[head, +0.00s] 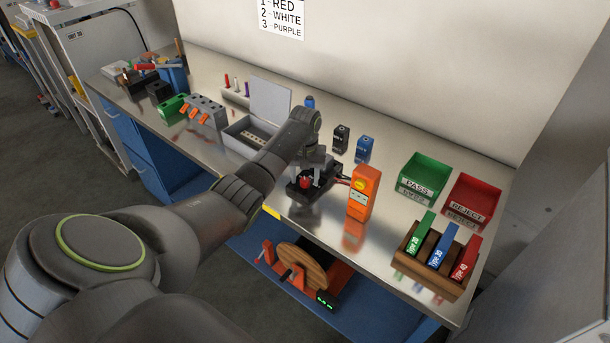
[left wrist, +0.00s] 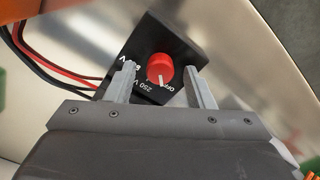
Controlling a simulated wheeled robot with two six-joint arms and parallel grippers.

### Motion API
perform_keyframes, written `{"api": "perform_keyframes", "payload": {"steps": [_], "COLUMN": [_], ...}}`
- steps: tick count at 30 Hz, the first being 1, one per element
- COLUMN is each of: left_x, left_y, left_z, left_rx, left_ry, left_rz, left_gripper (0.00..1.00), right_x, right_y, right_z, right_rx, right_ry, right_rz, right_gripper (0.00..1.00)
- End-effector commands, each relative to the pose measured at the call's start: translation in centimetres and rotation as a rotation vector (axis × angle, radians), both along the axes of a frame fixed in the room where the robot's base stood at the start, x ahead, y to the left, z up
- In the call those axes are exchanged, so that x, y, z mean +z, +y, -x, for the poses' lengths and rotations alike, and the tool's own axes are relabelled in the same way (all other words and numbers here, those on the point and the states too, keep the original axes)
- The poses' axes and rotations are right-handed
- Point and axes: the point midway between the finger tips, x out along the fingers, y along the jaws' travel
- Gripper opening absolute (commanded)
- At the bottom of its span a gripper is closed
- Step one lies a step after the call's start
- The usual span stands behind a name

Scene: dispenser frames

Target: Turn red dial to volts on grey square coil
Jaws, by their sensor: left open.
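The red dial (left wrist: 160,66) sits on a black square box (left wrist: 185,48) in the left wrist view. Its white mark points toward the printed labels near OFF and 250 V; I cannot tell exactly which. In the head view the dial (head: 306,182) shows small on the black box (head: 303,194), beside the orange meter (head: 362,194). My left gripper (left wrist: 160,72) is open above the box, one finger on each side of the dial; I cannot tell whether they touch it. It also shows in the head view (head: 312,170). I see no clearly grey square coil. My right gripper is out of view.
Red and black wires (left wrist: 55,65) leave the box. Right of the meter stand a green PASS tray (head: 427,168), a red REJECT tray (head: 476,192) and a wooden rack (head: 449,280). An open grey case (head: 241,146) stands left. A wooden reel (head: 303,263) is below.

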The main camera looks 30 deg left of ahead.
Motion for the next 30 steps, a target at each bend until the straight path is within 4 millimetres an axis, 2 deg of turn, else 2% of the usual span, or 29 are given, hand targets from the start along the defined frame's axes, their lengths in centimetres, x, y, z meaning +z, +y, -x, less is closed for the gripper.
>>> {"api": "perform_keyframes", "payload": {"steps": [6,7,17,23,30], "left_x": [-0.1,-0.1,0.0,0.0,0.2], "left_y": [0.0,0.0,0.0,0.0,0.0], "left_z": [0.0,0.0,0.0,0.0,0.0], "left_rx": [0.000,0.000,0.000,-0.013,-0.112], "left_ry": [0.000,0.000,0.000,0.001,0.002], "left_rz": [0.000,0.000,0.000,0.000,0.001], "left_gripper": [0.48,0.46,0.04,0.04,0.04], "right_x": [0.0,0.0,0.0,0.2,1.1], "right_y": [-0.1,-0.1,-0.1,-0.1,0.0], "right_z": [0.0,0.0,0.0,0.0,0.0], "right_rx": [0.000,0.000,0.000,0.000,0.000], "right_ry": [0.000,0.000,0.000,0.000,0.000], "right_rz": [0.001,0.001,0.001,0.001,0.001], "right_gripper": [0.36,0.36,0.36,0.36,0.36]}}
